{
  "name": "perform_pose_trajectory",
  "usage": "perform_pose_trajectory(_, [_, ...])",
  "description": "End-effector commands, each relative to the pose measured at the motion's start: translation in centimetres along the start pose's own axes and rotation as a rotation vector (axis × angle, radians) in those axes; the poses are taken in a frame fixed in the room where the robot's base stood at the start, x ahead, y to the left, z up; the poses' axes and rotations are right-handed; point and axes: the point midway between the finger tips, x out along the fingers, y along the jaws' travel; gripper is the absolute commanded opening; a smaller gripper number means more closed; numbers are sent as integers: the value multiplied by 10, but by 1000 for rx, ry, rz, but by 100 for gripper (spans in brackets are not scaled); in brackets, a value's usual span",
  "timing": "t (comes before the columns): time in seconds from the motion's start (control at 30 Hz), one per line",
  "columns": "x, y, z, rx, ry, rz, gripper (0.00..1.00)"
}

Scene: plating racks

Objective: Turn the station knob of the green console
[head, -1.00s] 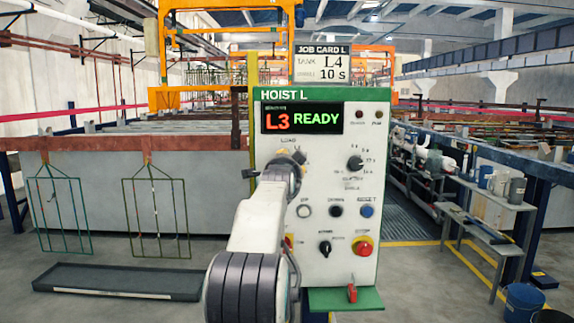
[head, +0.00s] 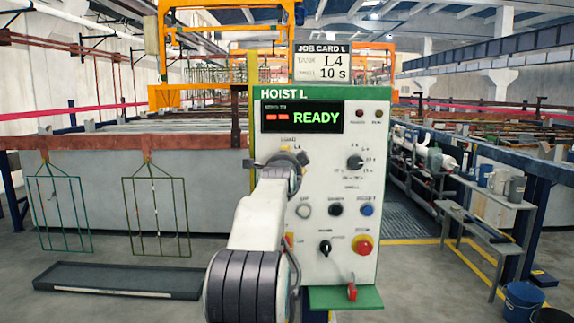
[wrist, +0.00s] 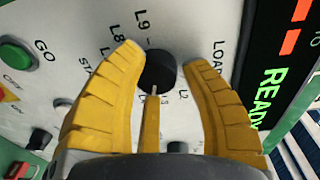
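The green console (head: 320,93) has a green header reading HOIST L and a white panel. Its display (head: 302,117) shows two red dashes and READY in green. The station knob (wrist: 157,70) is round and black with a pale pointer line, ringed by labels including L8, L9 and L2. In the head view my wrist hides most of the knob.
Below the display are a smaller dwell knob (head: 355,163), several buttons, and a red stop button (head: 362,245). A job card (head: 322,62) above reads L4, 10 s. Hanging racks (head: 155,210) stand left; a bench (head: 490,215) stands right.

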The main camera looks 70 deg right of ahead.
Motion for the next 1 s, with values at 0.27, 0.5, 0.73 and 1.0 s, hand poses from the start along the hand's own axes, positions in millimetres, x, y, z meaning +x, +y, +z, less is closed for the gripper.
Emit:
perform_pose_trajectory(0.27, [0,0,0,0,0,2,63])
perform_pose_trajectory(0.5, [0,2,1,-1,-1,6,63])
perform_pose_trajectory(0.73, [-10,1,1,-1,-1,6,63])
perform_pose_trajectory(1.0, [-43,1,0,-1,-1,5,63])
